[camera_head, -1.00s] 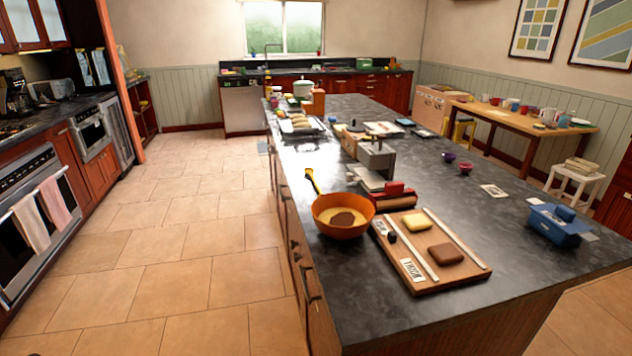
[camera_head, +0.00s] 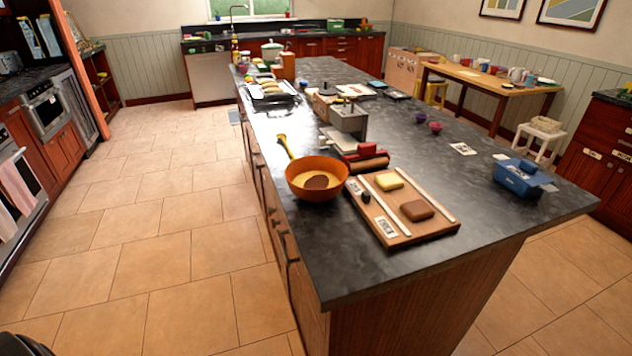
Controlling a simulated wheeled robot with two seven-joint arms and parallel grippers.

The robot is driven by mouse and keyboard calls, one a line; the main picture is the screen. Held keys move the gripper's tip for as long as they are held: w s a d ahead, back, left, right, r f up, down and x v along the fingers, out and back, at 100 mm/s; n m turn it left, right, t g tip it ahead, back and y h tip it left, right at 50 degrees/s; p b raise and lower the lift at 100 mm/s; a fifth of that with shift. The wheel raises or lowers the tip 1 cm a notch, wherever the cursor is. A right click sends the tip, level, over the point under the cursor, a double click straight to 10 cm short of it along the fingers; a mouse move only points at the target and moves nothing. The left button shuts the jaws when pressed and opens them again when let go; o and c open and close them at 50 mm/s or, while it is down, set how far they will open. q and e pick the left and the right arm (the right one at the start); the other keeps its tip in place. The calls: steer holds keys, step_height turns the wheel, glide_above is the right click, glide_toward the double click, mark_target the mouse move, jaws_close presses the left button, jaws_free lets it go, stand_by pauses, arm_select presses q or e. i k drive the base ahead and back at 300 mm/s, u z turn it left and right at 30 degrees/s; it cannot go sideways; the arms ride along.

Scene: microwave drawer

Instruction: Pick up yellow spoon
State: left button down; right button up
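A yellow spoon (camera_head: 286,147) leans in an orange bowl (camera_head: 317,188) near the left edge of the dark island counter. Its handle sticks up and to the left over the rim, and its lower end is hidden in the bowl. The bowl holds something pale yellow with a brown patch. Neither of my grippers shows in the head view.
Right of the bowl is a wooden board (camera_head: 437,227) with a yellow and a brown block. A grey device (camera_head: 348,120) stands behind it, and a blue container (camera_head: 519,178) sits at the right of the island (camera_head: 470,170). The tiled floor (camera_head: 165,245) left of the island is clear.

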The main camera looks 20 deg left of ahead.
mark_target(287, 146)
steer(key=z, duration=2.1)
steer(key=k, duration=1.05)
steer(key=u, duration=1.4)
